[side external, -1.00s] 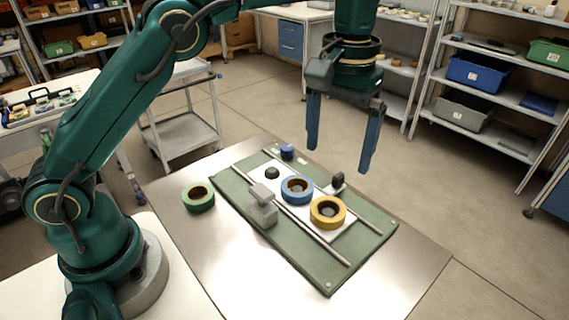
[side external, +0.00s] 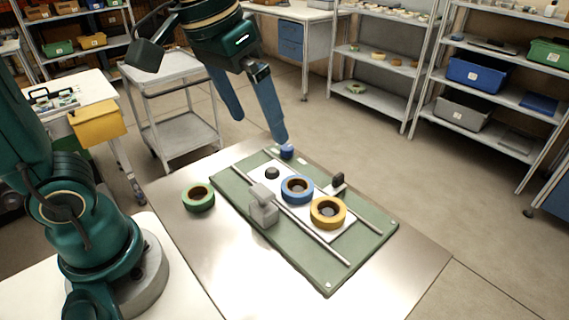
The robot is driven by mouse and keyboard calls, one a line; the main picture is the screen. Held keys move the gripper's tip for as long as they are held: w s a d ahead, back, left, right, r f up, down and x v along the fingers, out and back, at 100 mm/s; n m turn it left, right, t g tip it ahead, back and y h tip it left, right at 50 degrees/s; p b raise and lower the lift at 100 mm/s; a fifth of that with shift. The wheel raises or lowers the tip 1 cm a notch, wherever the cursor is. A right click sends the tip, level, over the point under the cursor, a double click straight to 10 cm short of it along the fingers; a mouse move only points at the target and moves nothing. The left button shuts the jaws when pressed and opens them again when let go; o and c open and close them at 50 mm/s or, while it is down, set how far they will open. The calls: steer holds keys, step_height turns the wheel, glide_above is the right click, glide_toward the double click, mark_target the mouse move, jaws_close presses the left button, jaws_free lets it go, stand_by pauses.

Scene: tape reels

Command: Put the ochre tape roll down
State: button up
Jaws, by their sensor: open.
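The ochre tape roll (side external: 328,213) lies flat on the white plate (side external: 339,236) of the green board (side external: 318,279), around a dark round core that shows in its hole. The blue tape roll (side external: 297,189) lies just up and left of it on the same plate. A green tape roll (side external: 198,199) lies on the metal table, left of the board.
A grey block (side external: 263,206) stands on the board by the near rail. A small blue knob (side external: 286,152), a black knob (side external: 272,172) and a dark block (side external: 338,180) also rise from the board. Bare metal table (side external: 385,290) is free at the near right.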

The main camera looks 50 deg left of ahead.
steer(key=s+a+f+t, duration=0.2)
steer(key=s+f, duration=0.3)
steer(key=s, duration=0.2)
steer(key=shift+s+a+f+m, duration=0.15)
steer(key=shift+s+f+m, duration=0.1)
steer(key=shift+s+m, duration=0.15)
